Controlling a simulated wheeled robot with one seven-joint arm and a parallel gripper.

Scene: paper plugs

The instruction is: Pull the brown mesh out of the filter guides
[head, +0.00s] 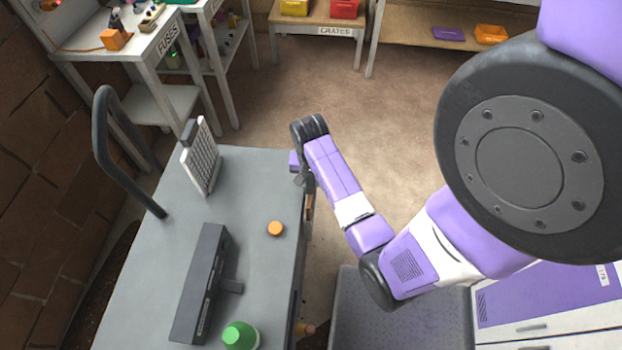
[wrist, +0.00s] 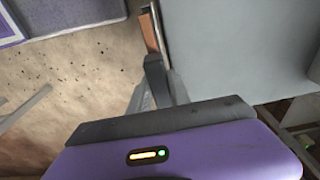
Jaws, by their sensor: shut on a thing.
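The brown mesh (wrist: 149,32) shows in the wrist view as a narrow brown strip along the side of the grey cart. In the head view it is a small brown sliver (head: 309,207) at the cart's right side, mostly hidden. My gripper (wrist: 154,68) is shut on the near end of this strip, its dark fingers pressed together in the wrist view. In the head view my gripper (head: 299,178) is beside the cart's right edge, partly covered by my arm. The filter guides cannot be made out clearly; a thin light edge runs beside the strip.
On the cart top (head: 150,275) are a white grid panel (head: 201,158), a long dark box (head: 200,285), an orange disc (head: 275,229) and a green-topped thing (head: 240,336). A dark handle (head: 101,130) rises at left. Open floor (head: 390,130) lies right of the cart.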

